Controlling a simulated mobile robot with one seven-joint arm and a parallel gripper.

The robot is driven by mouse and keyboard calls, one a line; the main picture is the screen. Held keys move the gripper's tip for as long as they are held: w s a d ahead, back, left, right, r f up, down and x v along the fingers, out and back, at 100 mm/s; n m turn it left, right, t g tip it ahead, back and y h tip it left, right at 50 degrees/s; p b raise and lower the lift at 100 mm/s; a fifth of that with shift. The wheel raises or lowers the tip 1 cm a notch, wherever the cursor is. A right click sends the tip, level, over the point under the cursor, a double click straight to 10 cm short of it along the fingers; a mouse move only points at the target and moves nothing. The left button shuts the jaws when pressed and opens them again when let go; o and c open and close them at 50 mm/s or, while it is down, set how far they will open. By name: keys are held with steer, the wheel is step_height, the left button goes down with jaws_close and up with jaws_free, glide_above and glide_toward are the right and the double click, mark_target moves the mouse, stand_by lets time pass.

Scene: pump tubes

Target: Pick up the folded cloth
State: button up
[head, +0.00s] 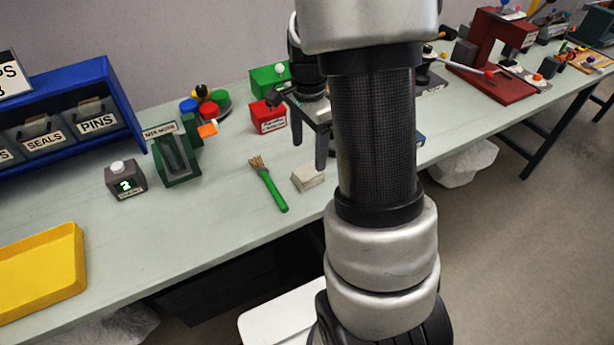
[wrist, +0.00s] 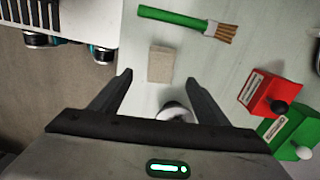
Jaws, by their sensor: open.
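The folded cloth (head: 308,177) is a small off-white, block-like bundle lying on the pale bench near its front edge. In the wrist view the cloth (wrist: 160,65) lies just ahead of and between the fingertips. My gripper (wrist: 160,76) is open with nothing held between its fingers. In the head view my gripper is partly hidden behind my arm, and a dark finger hangs above and behind the cloth. How high it is over the bench is hard to tell.
A green-handled brush (head: 269,185) lies just left of the cloth. A red box (head: 268,118) and green box (head: 268,79) stand behind it. A green holder (head: 176,158), grey counter block (head: 126,178) and yellow tray (head: 42,270) are farther left. The bench between brush and tray is clear.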

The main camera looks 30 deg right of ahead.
mark_target(308, 171)
step_height(308, 171, down, 8)
steer(key=shift+w+a+f+b, duration=0.1)
steer(key=shift+b, duration=0.4)
steer(key=c, duration=1.1)
steer(key=shift+r+p, duration=0.75)
steer(key=shift+r, duration=4.3)
